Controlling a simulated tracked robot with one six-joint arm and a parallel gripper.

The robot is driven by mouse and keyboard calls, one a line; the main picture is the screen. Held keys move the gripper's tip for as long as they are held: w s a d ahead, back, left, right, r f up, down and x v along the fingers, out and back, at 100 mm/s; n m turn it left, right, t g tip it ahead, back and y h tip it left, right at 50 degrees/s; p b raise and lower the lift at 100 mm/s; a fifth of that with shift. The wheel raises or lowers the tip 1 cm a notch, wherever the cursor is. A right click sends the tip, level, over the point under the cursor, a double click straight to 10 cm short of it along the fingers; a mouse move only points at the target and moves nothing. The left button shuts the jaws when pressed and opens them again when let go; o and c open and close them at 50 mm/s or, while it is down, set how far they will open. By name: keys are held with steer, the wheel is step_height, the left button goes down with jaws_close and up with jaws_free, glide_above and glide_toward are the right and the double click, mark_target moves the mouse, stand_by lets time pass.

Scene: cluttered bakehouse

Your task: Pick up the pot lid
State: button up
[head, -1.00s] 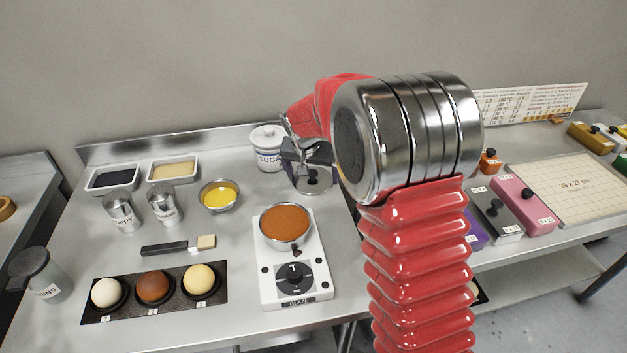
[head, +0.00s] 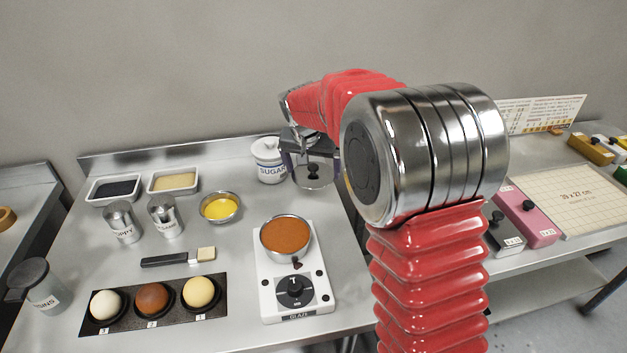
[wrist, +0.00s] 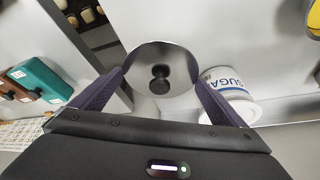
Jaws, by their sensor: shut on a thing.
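The pot lid (head: 317,174) is a round, shiny metal disc with a black knob, beside the sugar jar near the back of the bench. In the wrist view the lid (wrist: 178,62) sits between the two dark purple fingers, its knob facing the camera. My gripper (head: 312,158) is shut on the lid, with a finger against each side of the rim; the fingers also show in the wrist view (wrist: 162,92). The lid appears raised off the bench, but its exact height is hard to tell.
The white sugar jar (head: 269,161) stands close to the lid's left. A bowl of yellow liquid (head: 220,207) and a white hot plate (head: 273,282) bearing a pan of brown glaze (head: 286,236) are nearer. My arm hides much of the bench's right side.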

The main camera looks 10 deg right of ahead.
mark_target(314, 164)
steer(key=shift+r, duration=1.85)
